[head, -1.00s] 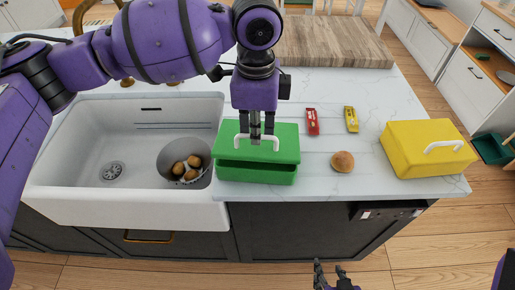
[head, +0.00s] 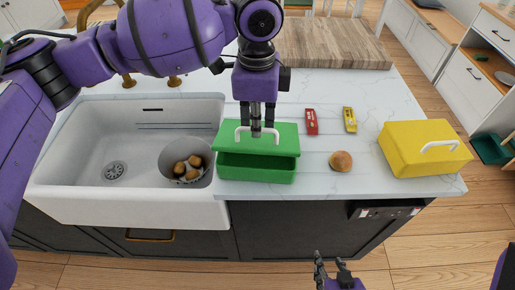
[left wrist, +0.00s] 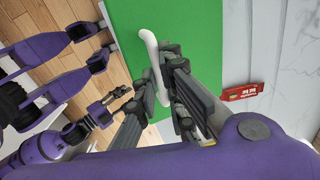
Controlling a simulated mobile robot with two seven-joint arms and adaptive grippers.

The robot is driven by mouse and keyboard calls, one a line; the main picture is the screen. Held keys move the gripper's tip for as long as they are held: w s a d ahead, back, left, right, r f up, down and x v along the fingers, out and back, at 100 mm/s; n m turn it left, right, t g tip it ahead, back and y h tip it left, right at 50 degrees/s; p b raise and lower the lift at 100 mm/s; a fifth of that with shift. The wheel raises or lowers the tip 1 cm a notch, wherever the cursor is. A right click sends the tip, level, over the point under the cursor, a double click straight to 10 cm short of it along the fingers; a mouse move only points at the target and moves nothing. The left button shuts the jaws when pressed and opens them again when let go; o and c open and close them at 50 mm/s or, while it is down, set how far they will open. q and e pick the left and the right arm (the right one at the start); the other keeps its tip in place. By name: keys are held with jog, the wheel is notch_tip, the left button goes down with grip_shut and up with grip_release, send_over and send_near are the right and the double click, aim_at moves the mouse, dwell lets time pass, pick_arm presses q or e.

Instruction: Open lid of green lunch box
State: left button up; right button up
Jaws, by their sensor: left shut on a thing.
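The green lunch box (head: 254,174) stands on the counter just right of the sink. Its green lid (head: 279,147) is partly raised, with a dark gap along the front. The white handle (head: 241,130) is on the lid. My left gripper (head: 256,133) is above the lid, shut on the handle. In the left wrist view the white handle (left wrist: 147,40) runs between the fingers over the green lid (left wrist: 198,30). My right gripper (head: 331,268) is low at the front, away from the counter, with its fingers apart and empty.
A yellow lunch box (head: 412,160) stands at the counter's right end. A bun (head: 341,161), a red packet (head: 311,121) and a yellow packet (head: 350,119) lie between the boxes. The sink (head: 90,150) holds a bowl (head: 174,151) with several brown items. A wooden board (head: 330,45) lies behind.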

pick_arm(q)
jog(key=shift+w+r, duration=0.35)
jog(key=shift+r, duration=0.1)
pick_arm(e)
jog(key=shift+w+r, duration=0.35)
jog(key=shift+r, duration=0.1)
pick_arm(q)
jog(key=shift+w+d+r+p, duration=0.1)
jog(key=shift+w+r+p, duration=0.25)
jog(key=shift+w+r, duration=0.1)
pick_arm(e)
jog(key=shift+w+a+r, duration=0.15)
jog(key=shift+w+r, duration=0.2)
jog(key=shift+r, duration=0.05)
pick_arm(q)
jog(key=shift+w, duration=0.1)
jog(key=shift+w+r, duration=0.35)
jog(key=shift+w, duration=0.15)
pick_arm(e)
jog(key=shift+w+d+r, duration=0.1)
jog(key=shift+d+r, duration=0.1)
pick_arm(q)
jog(key=shift+w+r, duration=0.1)
jog(key=shift+w, duration=0.05)
